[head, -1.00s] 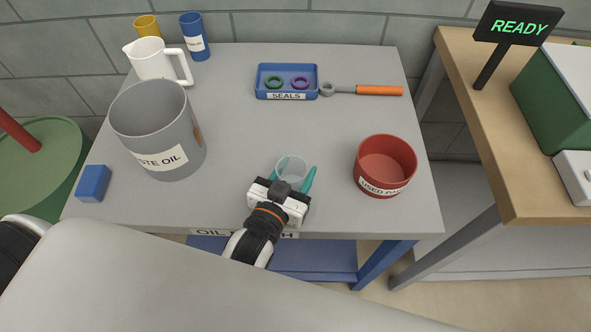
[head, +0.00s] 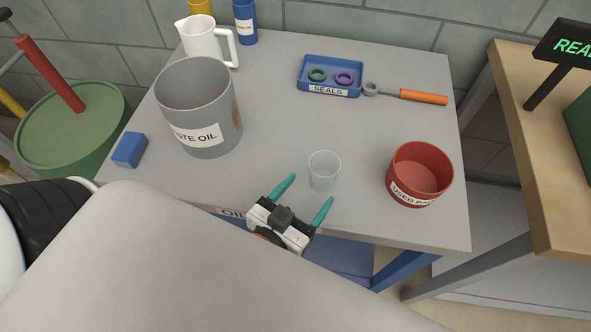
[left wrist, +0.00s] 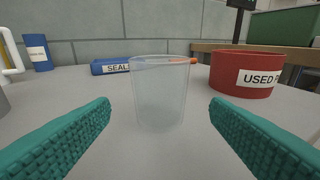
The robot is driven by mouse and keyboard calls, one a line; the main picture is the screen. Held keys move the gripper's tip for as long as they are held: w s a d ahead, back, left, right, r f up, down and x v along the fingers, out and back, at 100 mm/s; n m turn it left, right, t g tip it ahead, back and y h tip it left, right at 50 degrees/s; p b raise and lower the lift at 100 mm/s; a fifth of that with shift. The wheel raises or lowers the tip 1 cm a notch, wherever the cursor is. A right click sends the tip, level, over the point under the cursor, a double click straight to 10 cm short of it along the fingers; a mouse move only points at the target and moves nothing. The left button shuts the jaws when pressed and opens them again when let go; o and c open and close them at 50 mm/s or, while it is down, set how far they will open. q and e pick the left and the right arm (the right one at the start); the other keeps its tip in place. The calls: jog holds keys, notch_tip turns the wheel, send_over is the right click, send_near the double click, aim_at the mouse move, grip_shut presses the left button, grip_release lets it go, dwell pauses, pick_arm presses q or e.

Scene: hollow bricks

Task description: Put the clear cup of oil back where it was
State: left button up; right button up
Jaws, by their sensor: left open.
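The clear cup (head: 323,171) stands upright on the grey table (head: 270,130), near the front edge between the waste oil bucket and the red bowl. It looks empty or holds something too clear to tell. My left gripper (head: 304,194) is open and empty, in front of the cup and apart from it. In the left wrist view the cup (left wrist: 160,92) stands ahead, centred beyond the two teal fingers (left wrist: 160,125). My right gripper is not in view.
A grey waste oil bucket (head: 199,107) stands left of the cup. A red used-parts bowl (head: 419,174) stands right. A blue seals tray (head: 331,77), an orange-handled wrench (head: 405,94), a white jug (head: 207,41) and a blue block (head: 129,149) are also on the table.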

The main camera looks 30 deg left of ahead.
pick_arm(q)
jog(key=shift+v, duration=1.7)
